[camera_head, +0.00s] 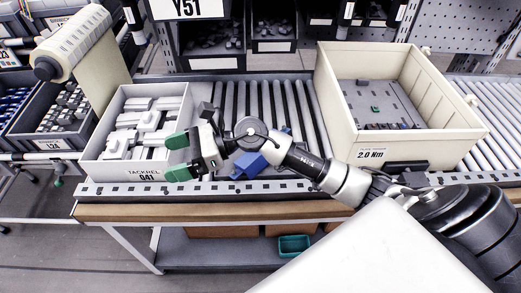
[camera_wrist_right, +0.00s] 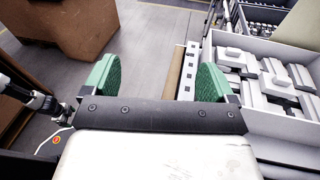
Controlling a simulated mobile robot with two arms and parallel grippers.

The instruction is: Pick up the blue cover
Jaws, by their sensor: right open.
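The blue cover (camera_head: 249,164) is on the roller conveyor in the middle of the head view, partly hidden behind my right arm. My right gripper (camera_head: 177,157) has green fingertips and is open. It is to the left of the blue cover, in front of the right side of the white bin, and points left, away from the cover. In the right wrist view the open right gripper (camera_wrist_right: 158,80) has nothing between its fingers, and the blue cover does not show. My left gripper is not seen.
A white bin (camera_head: 93,163) of light grey parts stands left on the conveyor. A large beige crate (camera_head: 430,148) with a few small parts stands right. Bare rollers (camera_head: 300,105) lie between them. A metal rail (camera_head: 130,190) runs along the front edge.

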